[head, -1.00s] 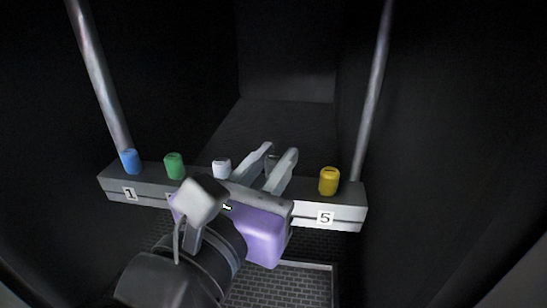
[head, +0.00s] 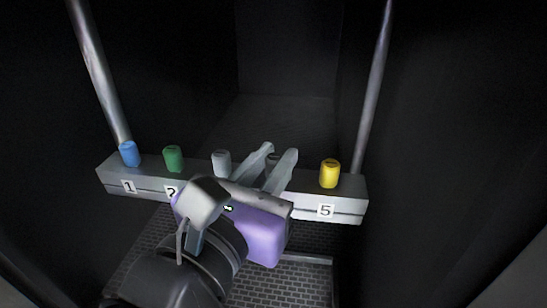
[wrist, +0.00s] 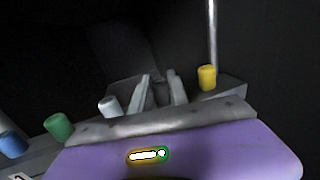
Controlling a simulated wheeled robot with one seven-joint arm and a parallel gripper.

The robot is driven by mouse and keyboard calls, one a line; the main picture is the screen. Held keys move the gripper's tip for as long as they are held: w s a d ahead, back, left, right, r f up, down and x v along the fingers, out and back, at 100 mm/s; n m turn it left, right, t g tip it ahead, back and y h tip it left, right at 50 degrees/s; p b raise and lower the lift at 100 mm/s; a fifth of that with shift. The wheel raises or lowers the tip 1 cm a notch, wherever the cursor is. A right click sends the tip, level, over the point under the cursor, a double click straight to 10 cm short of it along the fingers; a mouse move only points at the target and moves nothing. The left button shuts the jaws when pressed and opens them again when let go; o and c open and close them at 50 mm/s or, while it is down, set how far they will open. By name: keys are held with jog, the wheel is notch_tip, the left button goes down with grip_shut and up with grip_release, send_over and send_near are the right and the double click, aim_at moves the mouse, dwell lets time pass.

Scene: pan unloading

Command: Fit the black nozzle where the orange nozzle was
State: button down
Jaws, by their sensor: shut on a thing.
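A grey rail (head: 345,208) carries a row of nozzles: blue (head: 129,153), green (head: 173,158), white-grey (head: 221,162) and yellow (head: 329,173). My gripper (head: 278,157) is at the rail between the white-grey and yellow nozzles. Its fingers are shut on a dark thing, the black nozzle (head: 272,159), which barely shows between them. The wrist view also shows the fingers (wrist: 162,90) around a dark shape. My purple gripper body hides the number there and the nozzle's lower end, so I cannot tell whether it is seated. I see no orange nozzle.
Labels "1" (head: 129,187) and "5" (head: 325,210) show on the rail front. Two metal posts rise near the rail ends, left (head: 98,75) and right (head: 372,85). The yellow nozzle stands close to my right finger. Dark walls enclose the space; a brick-patterned floor lies below.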

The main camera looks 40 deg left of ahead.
jog(key=shift+f, duration=0.1)
jog(key=c, duration=1.2)
grip_release()
jog(key=b+v, duration=0.1)
jog(key=v, duration=0.6)
jog(key=shift+s+d, duration=0.15)
jog(key=shift+s, duration=0.25)
jog(key=shift+s, duration=0.1)
